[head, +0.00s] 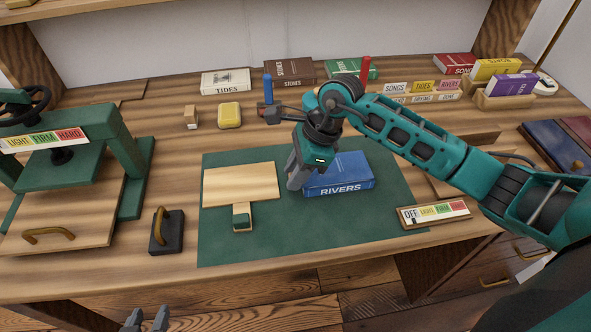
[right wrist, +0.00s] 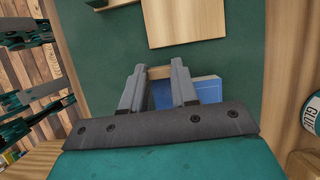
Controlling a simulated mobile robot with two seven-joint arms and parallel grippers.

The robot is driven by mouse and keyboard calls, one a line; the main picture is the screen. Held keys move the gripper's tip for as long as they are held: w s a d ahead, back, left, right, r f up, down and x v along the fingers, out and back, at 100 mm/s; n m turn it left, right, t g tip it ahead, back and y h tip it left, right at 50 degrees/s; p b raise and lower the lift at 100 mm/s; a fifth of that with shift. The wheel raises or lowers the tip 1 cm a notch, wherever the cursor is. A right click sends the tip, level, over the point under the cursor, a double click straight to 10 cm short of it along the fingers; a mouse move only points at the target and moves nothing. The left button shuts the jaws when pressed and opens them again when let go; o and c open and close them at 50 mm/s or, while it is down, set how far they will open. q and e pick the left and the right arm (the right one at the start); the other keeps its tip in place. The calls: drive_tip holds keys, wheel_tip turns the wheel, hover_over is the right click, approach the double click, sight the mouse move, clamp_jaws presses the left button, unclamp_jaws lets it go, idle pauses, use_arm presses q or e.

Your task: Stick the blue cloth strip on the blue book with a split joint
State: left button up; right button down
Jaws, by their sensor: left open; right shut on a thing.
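The blue book (head: 339,178), titled RIVERS, lies flat on the green mat (head: 225,248), its lettered spine facing me. My right gripper (head: 294,184) points down at the book's left end. In the right wrist view its fingers (right wrist: 158,75) are shut on a small tan piece (right wrist: 161,73), mostly hidden between them. The book's blue cover (right wrist: 207,90) shows beside and below the fingers; I cannot tell whether they touch it. I cannot make out a separate blue cloth strip or the split joint. My left gripper (head: 145,320) is open and empty at the bottom edge, before the bench.
A green press (head: 70,160) and a black handled weight (head: 166,231) stand further left. A label strip (head: 433,213) lies right. The mat's front is clear.

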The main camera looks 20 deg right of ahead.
drive_tip(key=shift+f, duration=0.2)
idle(0.3)
drive_tip(key=c, duration=0.8)
unclamp_jaws()
drive_tip(key=v, duration=1.3)
drive_tip(key=shift+f, duration=0.1)
drive_tip(key=shift+s, duration=0.1)
